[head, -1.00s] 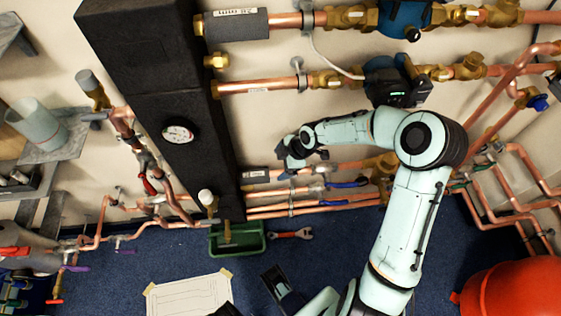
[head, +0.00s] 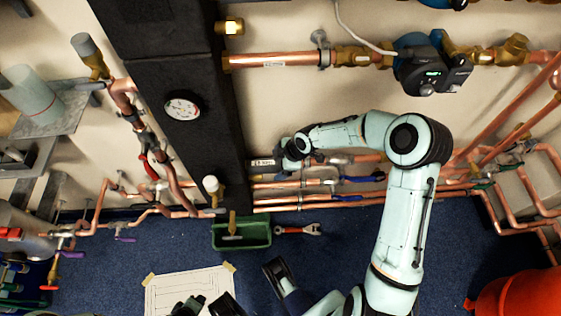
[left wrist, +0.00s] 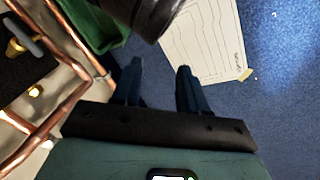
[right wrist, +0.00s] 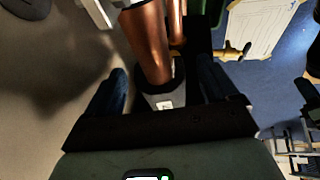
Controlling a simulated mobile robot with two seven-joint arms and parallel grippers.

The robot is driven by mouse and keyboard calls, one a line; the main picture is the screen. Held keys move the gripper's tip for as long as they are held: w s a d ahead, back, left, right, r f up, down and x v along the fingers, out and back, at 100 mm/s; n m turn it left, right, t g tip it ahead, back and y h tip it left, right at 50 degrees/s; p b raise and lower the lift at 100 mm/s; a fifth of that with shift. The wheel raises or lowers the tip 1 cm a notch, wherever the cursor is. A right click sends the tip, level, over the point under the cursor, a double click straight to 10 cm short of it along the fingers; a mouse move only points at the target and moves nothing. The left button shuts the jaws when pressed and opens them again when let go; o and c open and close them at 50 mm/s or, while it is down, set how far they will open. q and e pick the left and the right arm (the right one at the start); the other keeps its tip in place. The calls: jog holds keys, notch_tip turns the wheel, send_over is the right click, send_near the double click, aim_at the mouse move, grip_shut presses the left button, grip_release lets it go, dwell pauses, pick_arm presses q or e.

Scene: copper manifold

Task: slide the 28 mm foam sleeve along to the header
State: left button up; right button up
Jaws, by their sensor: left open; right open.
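The header is the tall black-clad column (head: 185,135) with a round gauge, left of centre in the head view. Copper lines run right from it. In the right wrist view a dark grey sleeve (right wrist: 160,92) with a small white label sits around a copper pipe (right wrist: 146,42), between the spread fingers of my right gripper (right wrist: 165,88). I see no finger clearly touching it. In the head view my right gripper (head: 288,157) is at the upper of the low lines, right of the header, and hides part of that line. My left gripper (left wrist: 159,75) is open and empty above the blue floor.
A green tray (head: 242,234) stands on the floor by the header's foot, with a red-handled wrench (head: 298,230) beside it. A drawing sheet (head: 188,293) lies in front. Valved lines run close below the right gripper. A red vessel (head: 520,297) stands at lower right.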

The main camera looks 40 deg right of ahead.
jog(key=c, duration=1.1)
jog(key=o, duration=1.1)
pick_arm(q)
jog(key=s+d+r+g+h+p, duration=0.1)
jog(key=s+d+r+g+p, duration=0.2)
jog(key=s+r+p, duration=0.4)
jog(key=s+d+r, duration=0.1)
jog(key=s, duration=0.2)
jog(key=shift+d+r+m+h, duration=0.15)
jog(key=shift+d+m+h, duration=0.15)
jog(key=shift+d+m, duration=0.1)
pick_arm(e)
jog(key=v, duration=1.3)
jog(key=shift+s+r, duration=0.15)
pick_arm(q)
jog(key=shift+a, duration=0.1)
